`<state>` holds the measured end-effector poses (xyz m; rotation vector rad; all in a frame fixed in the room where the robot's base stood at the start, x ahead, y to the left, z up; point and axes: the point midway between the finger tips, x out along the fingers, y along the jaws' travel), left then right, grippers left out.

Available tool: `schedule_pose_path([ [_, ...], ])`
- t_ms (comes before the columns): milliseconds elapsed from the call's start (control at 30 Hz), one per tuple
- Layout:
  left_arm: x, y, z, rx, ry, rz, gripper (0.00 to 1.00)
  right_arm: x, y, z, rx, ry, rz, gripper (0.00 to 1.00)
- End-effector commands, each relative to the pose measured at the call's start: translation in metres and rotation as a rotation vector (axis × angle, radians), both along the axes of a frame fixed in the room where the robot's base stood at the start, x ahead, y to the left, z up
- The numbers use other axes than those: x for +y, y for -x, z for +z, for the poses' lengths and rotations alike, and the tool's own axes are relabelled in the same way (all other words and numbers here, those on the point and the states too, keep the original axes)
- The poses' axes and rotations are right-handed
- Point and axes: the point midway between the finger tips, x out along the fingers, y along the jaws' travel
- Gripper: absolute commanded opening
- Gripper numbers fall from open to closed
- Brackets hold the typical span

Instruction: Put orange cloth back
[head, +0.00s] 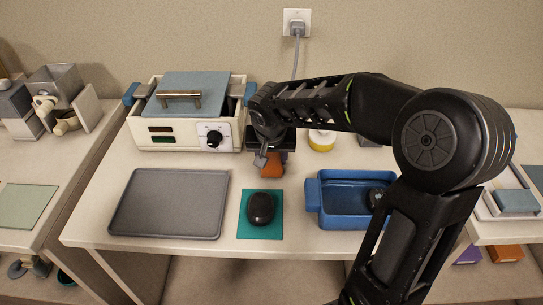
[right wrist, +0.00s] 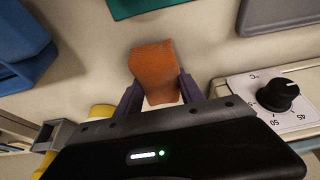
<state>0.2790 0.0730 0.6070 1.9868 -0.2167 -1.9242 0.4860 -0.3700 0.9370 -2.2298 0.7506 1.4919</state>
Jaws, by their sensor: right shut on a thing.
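The orange cloth (head: 271,166) is a small folded piece near the front right corner of the white wax warmer (head: 185,128). My right gripper (head: 268,157) is shut on it from above and behind. In the right wrist view the cloth (right wrist: 154,68) shows between the two dark fingers (right wrist: 160,92). I cannot tell whether the cloth touches the table. On a lower level at the right lie an orange folded item (head: 505,253) and a purple one (head: 468,256). My left gripper is not in view.
A grey tray (head: 170,204) lies at the front left. A black mouse-like object (head: 261,208) rests on a teal mat (head: 245,232). A blue bin (head: 335,217) stands to the right, partly behind my right arm. A yellow-sided round item (head: 321,140) stands behind.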

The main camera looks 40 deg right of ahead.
Motion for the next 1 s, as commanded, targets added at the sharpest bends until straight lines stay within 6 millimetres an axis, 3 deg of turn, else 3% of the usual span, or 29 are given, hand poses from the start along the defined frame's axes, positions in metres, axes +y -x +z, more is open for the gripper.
schedule_pose_path([
  [400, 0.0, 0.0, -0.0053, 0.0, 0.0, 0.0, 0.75, 0.0, -0.0003, -0.0062, -0.002, 0.0, -0.001, 0.12],
  [433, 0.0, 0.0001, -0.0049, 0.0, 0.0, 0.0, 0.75, 0.0, -0.0003, -0.0056, -0.002, 0.0, -0.001, 0.46],
  [700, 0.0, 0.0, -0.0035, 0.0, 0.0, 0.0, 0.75, 0.0, -0.0002, -0.0046, -0.002, 0.0, -0.001, 0.67],
  [1000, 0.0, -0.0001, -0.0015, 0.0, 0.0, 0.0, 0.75, 0.0, -0.0002, -0.0027, -0.002, 0.0, -0.001, 0.67],
])
